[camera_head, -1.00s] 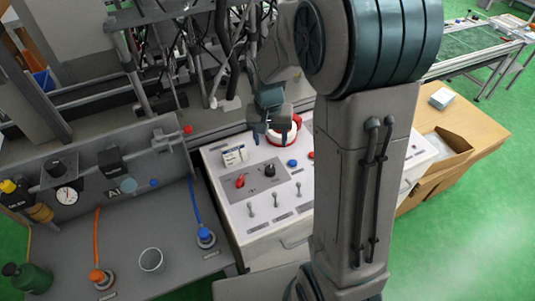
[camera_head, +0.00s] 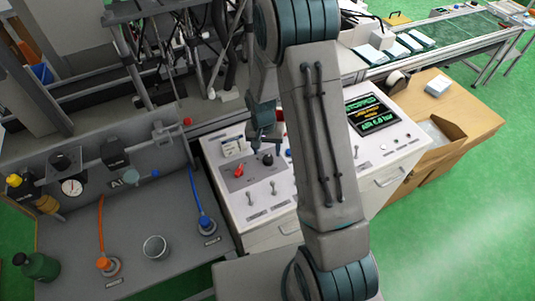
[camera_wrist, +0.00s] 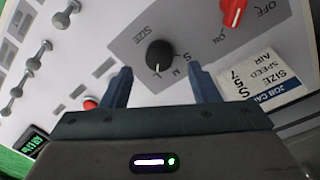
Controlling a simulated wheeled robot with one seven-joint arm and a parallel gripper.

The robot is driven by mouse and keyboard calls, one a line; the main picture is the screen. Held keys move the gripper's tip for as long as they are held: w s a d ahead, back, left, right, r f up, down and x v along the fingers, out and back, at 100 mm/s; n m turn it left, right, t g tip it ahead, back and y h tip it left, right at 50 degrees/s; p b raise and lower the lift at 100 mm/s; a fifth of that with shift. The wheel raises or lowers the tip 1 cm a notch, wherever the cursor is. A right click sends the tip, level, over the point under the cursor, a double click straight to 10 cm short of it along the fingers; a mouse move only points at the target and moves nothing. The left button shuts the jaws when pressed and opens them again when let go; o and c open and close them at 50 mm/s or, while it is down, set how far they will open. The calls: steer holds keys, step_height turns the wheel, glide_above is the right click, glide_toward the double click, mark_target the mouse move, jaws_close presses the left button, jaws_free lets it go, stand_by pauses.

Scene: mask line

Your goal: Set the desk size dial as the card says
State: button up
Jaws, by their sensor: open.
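The black size dial (camera_wrist: 160,55) sits on a grey panel on the white desk; it also shows in the head view (camera_head: 267,160). Its white mark points down toward my gripper in the wrist view. Letters S and M are printed to its lower right; I cannot tell which letter the mark meets. The white job card (camera_wrist: 272,78) stands at right, with SIZE, SPEED and AIR lines; an S and the digits 5 and 7 show, partly cut off. My gripper (camera_wrist: 160,78) is open and empty, fingers spread below the dial in the picture, roughly centred on it.
A red on/off knob (camera_wrist: 233,12) is beside the dial near the card. Toggle levers (camera_wrist: 33,65) and a red button (camera_wrist: 90,103) are on the left in the wrist view. A lit screen (camera_head: 372,114) is on the desk's right part.

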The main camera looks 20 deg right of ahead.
mark_target(268, 158)
steer(key=shift+d+f, duration=0.15)
steer(key=shift+f, duration=1.9)
steer(key=shift+s, duration=0.1)
steer(key=c, duration=1)
